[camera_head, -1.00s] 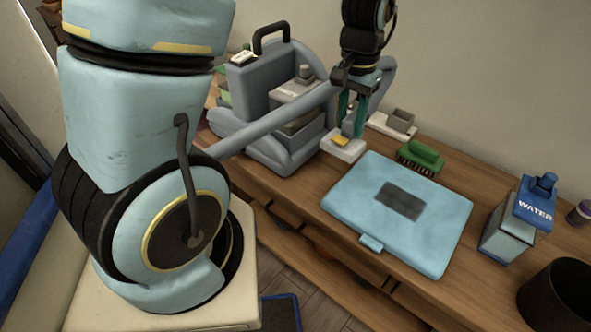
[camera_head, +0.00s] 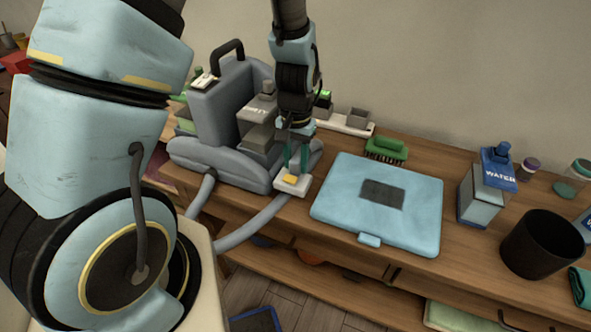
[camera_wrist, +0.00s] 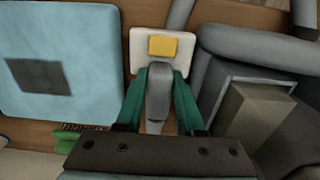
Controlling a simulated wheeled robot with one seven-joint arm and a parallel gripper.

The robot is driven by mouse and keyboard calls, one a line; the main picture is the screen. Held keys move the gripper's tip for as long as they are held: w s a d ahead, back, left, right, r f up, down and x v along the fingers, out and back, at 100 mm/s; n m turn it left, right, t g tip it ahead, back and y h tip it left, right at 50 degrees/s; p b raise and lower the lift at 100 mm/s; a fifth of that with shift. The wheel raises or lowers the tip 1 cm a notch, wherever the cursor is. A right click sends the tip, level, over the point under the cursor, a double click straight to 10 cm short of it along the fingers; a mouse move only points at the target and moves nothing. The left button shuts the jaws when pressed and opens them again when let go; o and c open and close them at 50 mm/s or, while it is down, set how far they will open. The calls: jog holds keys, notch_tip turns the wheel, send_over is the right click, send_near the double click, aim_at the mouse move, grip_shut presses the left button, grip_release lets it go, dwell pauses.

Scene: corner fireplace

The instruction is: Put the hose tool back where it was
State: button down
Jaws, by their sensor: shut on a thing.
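The hose tool has a white head (camera_head: 285,187) with a yellow pad and a grey handle. My gripper (camera_head: 296,165) is shut on it, the teal fingers closed on either side of the grey handle (camera_wrist: 158,95) in the wrist view. The white head sits low at the front right of the grey cleaning machine (camera_head: 218,110). I cannot tell whether it touches the table. A grey hose (camera_head: 252,228) hangs in a loop below the table's front edge and runs up to the machine's base. My arm hides part of the machine's right side.
A blue case (camera_head: 335,215) lies just right of the tool, with a green brush (camera_head: 386,149) and a white tray (camera_head: 360,130) behind.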

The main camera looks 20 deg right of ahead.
aim_at(296, 172)
jog(key=shift+f+p, duration=0.3)
jog(key=shift+f, duration=1.45)
jog(key=shift+f, duration=0.15)
jog(key=c, duration=0.5)
grip_release()
jog(key=shift+r+b, duration=1.35)
jog(key=shift+r, duration=4.85)
jog(key=shift+s, duration=0.1)
